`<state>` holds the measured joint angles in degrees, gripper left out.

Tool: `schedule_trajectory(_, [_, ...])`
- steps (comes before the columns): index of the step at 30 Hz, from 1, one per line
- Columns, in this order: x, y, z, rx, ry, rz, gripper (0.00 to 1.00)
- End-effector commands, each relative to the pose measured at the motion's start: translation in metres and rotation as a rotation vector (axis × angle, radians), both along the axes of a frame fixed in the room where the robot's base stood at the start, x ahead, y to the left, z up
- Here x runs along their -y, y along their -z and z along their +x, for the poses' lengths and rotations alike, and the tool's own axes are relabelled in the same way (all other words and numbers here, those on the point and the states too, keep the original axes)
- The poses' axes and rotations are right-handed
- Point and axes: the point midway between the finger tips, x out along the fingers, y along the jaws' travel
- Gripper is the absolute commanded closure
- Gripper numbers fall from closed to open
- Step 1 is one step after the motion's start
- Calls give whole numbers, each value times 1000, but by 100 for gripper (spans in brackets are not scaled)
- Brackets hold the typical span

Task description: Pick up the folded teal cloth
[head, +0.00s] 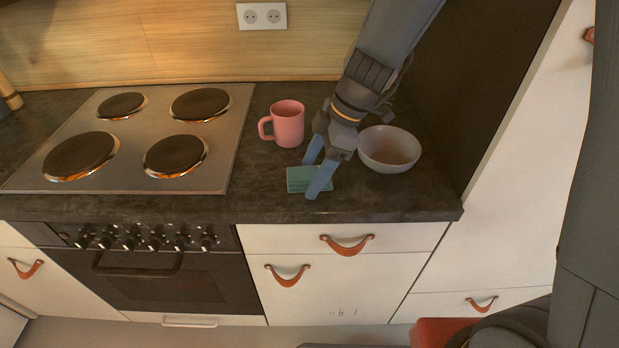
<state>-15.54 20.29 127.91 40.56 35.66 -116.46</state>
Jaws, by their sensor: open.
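The folded teal cloth (299,181) lies on the dark countertop (258,205), close to its front edge and right of the stove. My gripper (312,178) reaches down from the upper right, its blue fingers spread apart. The near finger hides part of the cloth's right side. I cannot tell whether the fingers touch the cloth. Nothing is held between them.
A pink mug (289,124) stands behind the cloth. A grey bowl (389,150) sits to the right, close to my gripper. The stove top (222,165) with several burners is on the left. A dark tall panel (490,90) bounds the counter at right.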

Motion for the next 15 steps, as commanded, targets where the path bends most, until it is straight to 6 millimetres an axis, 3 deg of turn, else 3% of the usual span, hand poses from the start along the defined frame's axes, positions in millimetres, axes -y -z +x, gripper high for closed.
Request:
schedule_trajectory(12, [0, 1, 0, 0, 0, 0, 33])
schedule_trajectory(15, [0, 1, 0, 0, 0, 0, 50])
